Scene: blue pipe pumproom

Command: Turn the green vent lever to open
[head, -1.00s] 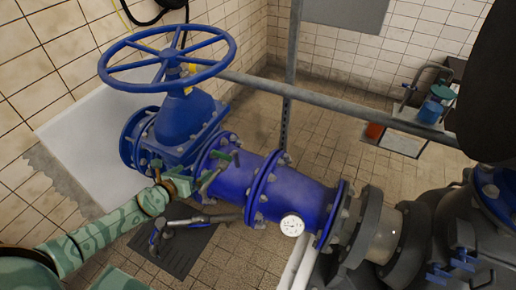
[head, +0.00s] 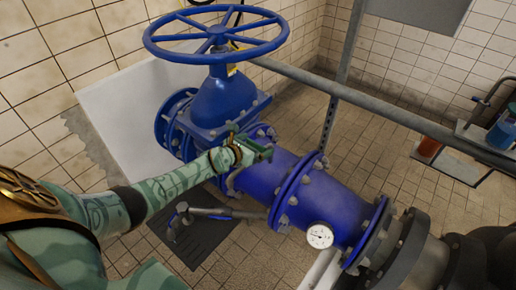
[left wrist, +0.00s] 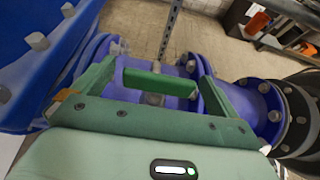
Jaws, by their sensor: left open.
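The green vent lever (left wrist: 160,82) is a flat green bar in the left wrist view. It lies crosswise between the two fingers of my left gripper (left wrist: 154,64), above a metal stem on the blue pipe. My left gripper is open around the lever; I cannot tell whether either finger touches it. In the head view, my left gripper (head: 252,148) is at the top of the blue pipe (head: 290,190), just beside the valve body. It largely hides the lever there. My right gripper is not in view.
A large blue handwheel (head: 215,38) stands above the valve body (head: 222,100). A grey rail (head: 390,112) runs behind the pipe. A round white gauge (head: 320,236) sits on the pipe's near side. A blue-handled pipe fitting (head: 205,212) is below my forearm.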

